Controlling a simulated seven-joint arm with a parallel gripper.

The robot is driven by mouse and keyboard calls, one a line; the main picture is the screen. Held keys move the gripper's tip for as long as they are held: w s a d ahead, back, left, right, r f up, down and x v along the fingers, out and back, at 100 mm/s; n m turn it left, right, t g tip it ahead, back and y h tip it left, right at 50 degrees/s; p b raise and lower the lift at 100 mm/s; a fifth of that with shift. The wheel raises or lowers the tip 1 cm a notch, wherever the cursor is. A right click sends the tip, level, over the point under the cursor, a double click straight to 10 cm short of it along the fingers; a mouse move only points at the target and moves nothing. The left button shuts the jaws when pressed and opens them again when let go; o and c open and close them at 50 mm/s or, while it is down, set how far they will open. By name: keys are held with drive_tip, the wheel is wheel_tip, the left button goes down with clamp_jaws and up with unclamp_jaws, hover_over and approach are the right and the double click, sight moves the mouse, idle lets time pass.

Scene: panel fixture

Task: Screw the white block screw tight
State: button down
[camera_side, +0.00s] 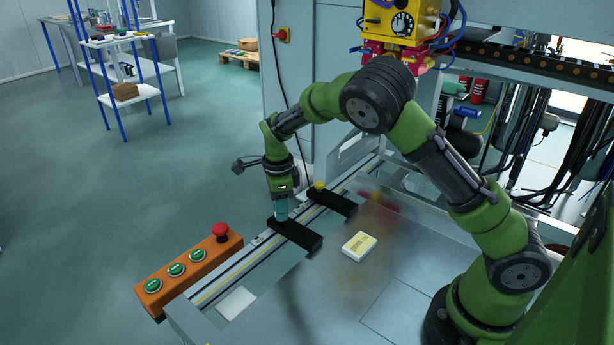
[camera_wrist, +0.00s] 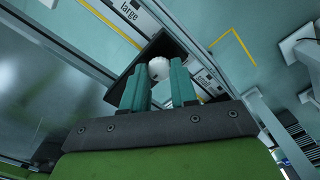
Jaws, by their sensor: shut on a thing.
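The white screw (camera_wrist: 159,68) shows in the wrist view as a round white head on a black block (camera_wrist: 140,72). My gripper (camera_wrist: 160,78) has its teal fingers on either side of the head and is shut on it. In the side view my gripper (camera_side: 281,214) points straight down onto the near black block (camera_side: 302,237), which lies across the rail. There the screw is hidden by the fingers. How deep the screw sits in the block cannot be told.
A second black block (camera_side: 335,203) with a yellow screw (camera_side: 319,185) lies behind on the rail. A white and yellow box (camera_side: 360,246) lies on the panel to the right. An orange button box (camera_side: 190,273) with a red button (camera_side: 221,231) stands at the front left.

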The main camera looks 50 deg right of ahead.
idle(0.3)
drive_tip(key=c, duration=0.9)
unclamp_jaws()
drive_tip(key=shift+r, duration=0.1)
wheel_tip(320, 180, up, 17)
drive_tip(key=shift+f, duration=0.15)
